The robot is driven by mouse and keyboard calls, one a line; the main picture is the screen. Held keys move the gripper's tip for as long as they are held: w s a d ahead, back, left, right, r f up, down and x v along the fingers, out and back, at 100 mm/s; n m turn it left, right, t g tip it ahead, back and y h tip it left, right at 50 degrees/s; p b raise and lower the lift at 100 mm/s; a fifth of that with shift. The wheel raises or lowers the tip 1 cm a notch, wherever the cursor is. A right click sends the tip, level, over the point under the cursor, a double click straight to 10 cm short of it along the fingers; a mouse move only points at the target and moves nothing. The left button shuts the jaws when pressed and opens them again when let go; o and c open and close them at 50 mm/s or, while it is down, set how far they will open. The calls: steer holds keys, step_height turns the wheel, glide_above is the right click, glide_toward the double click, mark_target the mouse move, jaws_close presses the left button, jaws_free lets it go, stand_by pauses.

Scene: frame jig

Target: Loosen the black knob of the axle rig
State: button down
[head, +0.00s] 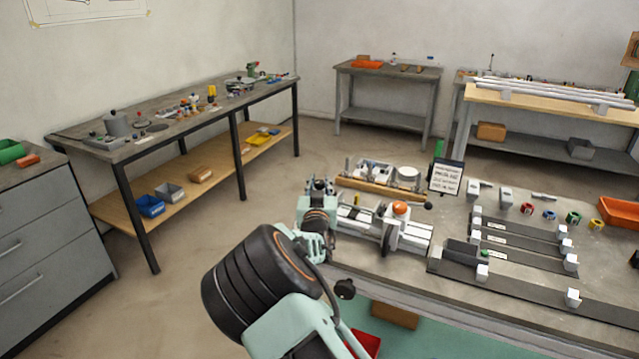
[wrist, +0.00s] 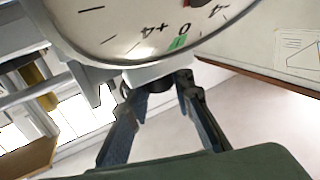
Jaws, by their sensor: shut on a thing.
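The axle rig (head: 412,238) stands on the right-hand workbench in the head view, with a pale rail, a round disc and an orange top piece. My gripper (head: 320,190) is at the rig's left end, where my own wrist hides much of that end. In the wrist view a round white dial (wrist: 150,30) with a green mark by the 0 fills the top. My gripper (wrist: 158,84) reaches in under the dial, its two fingers closed in on a part there. The black knob itself is largely hidden by the dial and fingers.
A wooden tray of parts (head: 385,192) and a dark sign (head: 446,177) stand close behind the rig. Dark strips with white blocks (head: 520,240) lie to its right. An orange bin (head: 618,211) is at the far right. Floor is free on the left.

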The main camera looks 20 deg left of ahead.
mark_target(320, 182)
steer(key=shift+d+f+n+g+y+b, duration=0.1)
steer(key=shift+n+g+y+b, duration=0.25)
steer(key=shift+y+b, duration=0.4)
steer(key=n+g+y+b, duration=0.1)
steer(key=n+y+b, duration=0.1)
steer(key=y, duration=0.1)
steer(key=shift+w+n+g, duration=0.1)
steer(key=shift+n+g, duration=0.25)
steer(key=shift+n+g+y+b, duration=0.65)
steer(key=shift+n+g+y, duration=0.5)
steer(key=shift+y, duration=0.3)
steer(key=shift+g, duration=0.25)
steer(key=c, duration=1.7)
jaws_free()
steer(key=shift+o, duration=0.2)
step_height(320, 182, up, 10)
steer(key=shift+r, duration=0.1)
